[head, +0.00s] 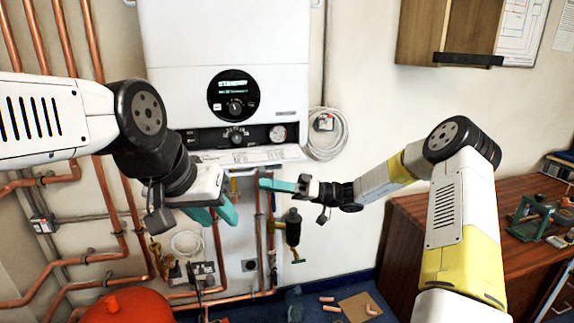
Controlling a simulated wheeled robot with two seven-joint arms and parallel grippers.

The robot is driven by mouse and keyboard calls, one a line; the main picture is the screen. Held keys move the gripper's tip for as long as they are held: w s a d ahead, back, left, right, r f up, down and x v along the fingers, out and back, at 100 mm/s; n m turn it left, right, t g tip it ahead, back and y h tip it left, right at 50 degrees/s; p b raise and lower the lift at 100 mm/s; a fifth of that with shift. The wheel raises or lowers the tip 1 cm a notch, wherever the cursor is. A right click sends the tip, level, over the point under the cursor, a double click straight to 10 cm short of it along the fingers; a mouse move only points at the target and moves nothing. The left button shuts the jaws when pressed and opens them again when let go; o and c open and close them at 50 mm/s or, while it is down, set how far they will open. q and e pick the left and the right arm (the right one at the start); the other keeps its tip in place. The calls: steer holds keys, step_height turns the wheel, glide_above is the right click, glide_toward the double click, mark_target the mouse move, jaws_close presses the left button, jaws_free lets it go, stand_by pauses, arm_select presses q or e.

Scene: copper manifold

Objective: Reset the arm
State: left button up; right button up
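My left arm comes in from the left, and its gripper (217,213) hangs in front of the wall below the white boiler (225,45). Its two teal fingers show apart with nothing seen between them. My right arm reaches in from the right, and its gripper (277,185) points left, below the boiler's lower right edge. Its teal fingers are seen side-on and overlap, so the gap between them is hidden. I see no object in it.
Copper pipes (107,200) run along the wall at left. A red rounded vessel (125,306) stands at bottom left. A dark cylindrical fitting (292,228) hangs below my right gripper. A wooden bench (515,190) stands at right, under a wall cabinet (425,30). Copper pieces (330,304) lie on the floor.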

steer(key=s+d+r+m+h, duration=0.1)
steer(key=s+d+m+h, duration=0.15)
steer(key=s+h, duration=0.4)
steer(key=s+d+r+m+h, duration=0.1)
steer(key=s+d+h, duration=0.2)
steer(key=s+h, duration=0.35)
steer(key=s+d+r+m+t+h, duration=0.2)
steer(key=s+d+r+m+t, duration=0.1)
steer(key=s+d, duration=0.3)
steer(key=s+d+r+m+t+h, duration=0.2)
steer(key=s+d+m+t, duration=0.3)
steer(key=d, duration=0.5)
steer(key=shift+s+d+r+t+h, duration=0.15)
steer(key=shift+s+r+t+h, duration=0.35)
steer(key=shift+s, duration=0.65)
